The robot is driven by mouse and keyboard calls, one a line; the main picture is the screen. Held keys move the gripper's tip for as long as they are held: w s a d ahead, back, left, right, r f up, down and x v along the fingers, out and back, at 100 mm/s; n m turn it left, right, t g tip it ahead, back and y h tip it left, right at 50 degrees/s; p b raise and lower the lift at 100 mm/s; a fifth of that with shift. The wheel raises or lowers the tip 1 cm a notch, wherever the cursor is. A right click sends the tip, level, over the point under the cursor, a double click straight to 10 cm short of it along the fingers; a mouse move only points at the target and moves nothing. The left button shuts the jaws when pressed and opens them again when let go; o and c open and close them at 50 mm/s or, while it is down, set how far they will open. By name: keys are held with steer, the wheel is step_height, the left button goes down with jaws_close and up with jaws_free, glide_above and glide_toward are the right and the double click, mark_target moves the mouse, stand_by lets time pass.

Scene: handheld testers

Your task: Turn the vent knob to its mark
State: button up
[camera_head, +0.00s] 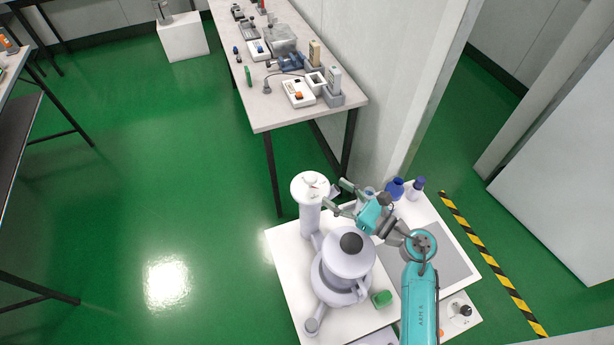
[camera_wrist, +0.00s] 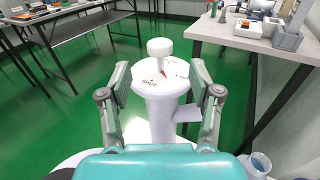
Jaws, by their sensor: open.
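The vent knob (camera_wrist: 160,47) is a small white knob on a round white dial plate (camera_wrist: 177,87) atop a white post (camera_wrist: 162,118). Small dark lettering lies on the plate's near left and further markings on the right, too small to read surely. In the head view the knob (camera_head: 310,179) tops the post (camera_head: 309,217). My gripper (camera_head: 335,197) is open and empty, to the right of the post. In the wrist view its fingers (camera_wrist: 160,78) frame the dial left and right, with no visible contact.
The post belongs to a pale apparatus (camera_head: 343,270) with a black-topped lid on a white table (camera_head: 285,255). A bench (camera_head: 262,120) with instruments stands behind. Floor to the left is clear.

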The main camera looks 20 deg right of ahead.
mark_target(311, 176)
steer(key=x, duration=0.9)
steer(key=c, duration=1.1)
steer(key=shift+c, duration=0.2)
steer(key=shift+d+n+g+y, duration=0.1)
steer(key=shift+n+g+y, duration=0.2)
steer(key=shift+y, duration=0.1)
steer(key=n+g+y, duration=0.2)
steer(key=y, duration=0.1)
steer(key=shift+w+n+g, duration=0.1)
steer(key=shift+n+g, duration=0.3)
steer(key=shift+n+g+y, duration=1.8)
steer(key=shift+n+g, duration=0.1)
steer(key=shift+g, duration=0.5)
steer(key=o, duration=1.1)
